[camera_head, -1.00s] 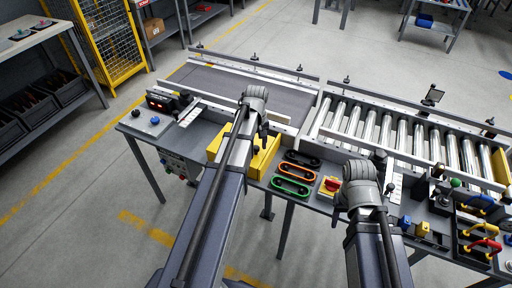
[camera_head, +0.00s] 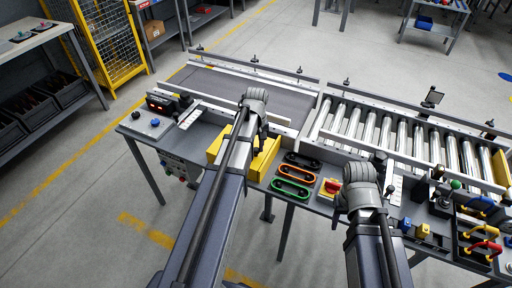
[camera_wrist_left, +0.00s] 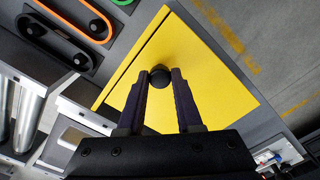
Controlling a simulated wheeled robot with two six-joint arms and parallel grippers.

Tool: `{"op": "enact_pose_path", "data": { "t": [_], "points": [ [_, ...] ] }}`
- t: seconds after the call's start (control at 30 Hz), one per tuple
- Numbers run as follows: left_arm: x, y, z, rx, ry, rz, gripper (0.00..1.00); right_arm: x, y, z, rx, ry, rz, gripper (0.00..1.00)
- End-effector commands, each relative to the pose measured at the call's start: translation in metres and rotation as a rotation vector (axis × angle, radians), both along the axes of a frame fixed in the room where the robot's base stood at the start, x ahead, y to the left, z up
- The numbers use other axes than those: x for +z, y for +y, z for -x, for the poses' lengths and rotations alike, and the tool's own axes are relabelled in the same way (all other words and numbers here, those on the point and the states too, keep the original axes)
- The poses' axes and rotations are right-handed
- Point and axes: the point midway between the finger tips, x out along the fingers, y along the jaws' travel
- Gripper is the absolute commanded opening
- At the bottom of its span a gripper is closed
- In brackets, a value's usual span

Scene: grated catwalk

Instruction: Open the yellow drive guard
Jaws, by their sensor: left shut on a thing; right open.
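The yellow drive guard (camera_head: 264,160) sits at the front edge of the conveyor table, partly hidden behind my left arm in the head view. In the left wrist view the yellow guard (camera_wrist_left: 205,85) is a flat panel with a round black knob (camera_wrist_left: 160,75). My left gripper (camera_wrist_left: 160,82) is shut on this knob, one finger on each side. In the head view my left gripper (camera_head: 262,138) is over the guard, and the knob is hidden. My right gripper (camera_head: 387,192) is open and empty, above the table right of the red knob switch.
Black, orange and green belt loops (camera_head: 291,188) lie right of the guard. A red rotary switch (camera_head: 331,187) stands beside them. A grey belt (camera_head: 240,92) and metal rollers (camera_head: 400,125) run behind. Yellow and red handles (camera_head: 487,244) are at far right.

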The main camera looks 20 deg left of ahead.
Motion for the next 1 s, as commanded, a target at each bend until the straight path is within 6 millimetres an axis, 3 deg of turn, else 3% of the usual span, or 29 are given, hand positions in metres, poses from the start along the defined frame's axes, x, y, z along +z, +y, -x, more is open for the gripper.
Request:
{"op": "enact_pose_path", "data": {
  "t": [0.77,0.87,1.0],
  "points": [
    [0.0,0.002,0.0,0.001,0.0,0.0,0.0,0.0,0.0,0.0,0.0,0.0,0.0,0.5],
    [0.0,0.011,0.0,0.002,0.0,0.0,0.0,0.0,0.0,0.0,0.0,0.0,0.0,0.5],
    [0.0,0.039,-0.001,0.005,0.001,-0.001,0.0,0.0,0.0,0.0,0.0,0.0,0.0,0.5]
  ]
}}
